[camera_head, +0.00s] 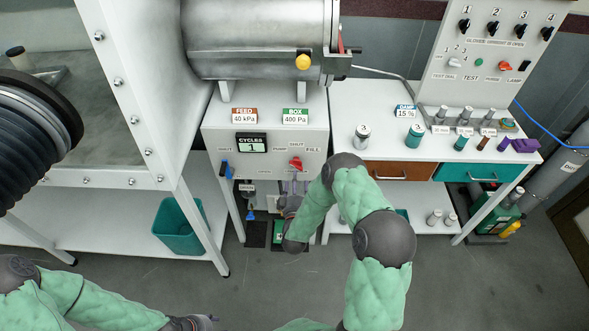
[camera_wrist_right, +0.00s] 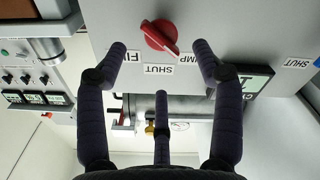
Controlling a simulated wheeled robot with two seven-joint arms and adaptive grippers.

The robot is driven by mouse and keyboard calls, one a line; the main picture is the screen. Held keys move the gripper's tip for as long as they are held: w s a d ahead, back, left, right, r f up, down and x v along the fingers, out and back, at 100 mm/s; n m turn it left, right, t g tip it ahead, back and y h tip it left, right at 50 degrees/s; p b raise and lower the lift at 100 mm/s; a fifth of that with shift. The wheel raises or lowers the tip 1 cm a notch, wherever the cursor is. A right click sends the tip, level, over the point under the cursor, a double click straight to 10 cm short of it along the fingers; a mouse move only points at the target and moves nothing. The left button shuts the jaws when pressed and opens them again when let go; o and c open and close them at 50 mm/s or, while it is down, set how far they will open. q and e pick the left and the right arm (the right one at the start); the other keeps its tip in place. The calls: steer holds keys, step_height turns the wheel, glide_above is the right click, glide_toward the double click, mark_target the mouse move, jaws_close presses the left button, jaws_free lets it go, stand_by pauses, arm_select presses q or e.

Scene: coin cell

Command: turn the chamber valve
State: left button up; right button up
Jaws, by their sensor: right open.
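The chamber valve is a red knob (camera_head: 297,163) on the white panel under the steel chamber, below labels PUMP, SHUT and FILL. In the right wrist view the red knob (camera_wrist_right: 160,37) appears upside down. One end of its slanted handle points between SHUT and PUMP. My right gripper (camera_head: 294,188) is just below and in front of the knob. In the wrist view its dark fingers (camera_wrist_right: 160,48) are spread on both sides of the knob, with nothing between them. My left gripper (camera_head: 195,322) shows only partly at the bottom edge, and its jaws cannot be made out.
A blue lever (camera_head: 227,169) is at the panel's left. The steel chamber (camera_head: 260,38) with a yellow knob (camera_head: 302,62) is above. A white bench (camera_head: 385,128) with cans and a switch panel (camera_head: 490,50) stands at right. A teal bin (camera_head: 180,228) is on the lower left shelf.

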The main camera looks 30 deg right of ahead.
mark_target(297, 168)
steer(key=b+x, duration=0.1)
steer(key=x, duration=0.6)
steer(key=shift+w+d, duration=0.2)
steer(key=shift+w, duration=0.15)
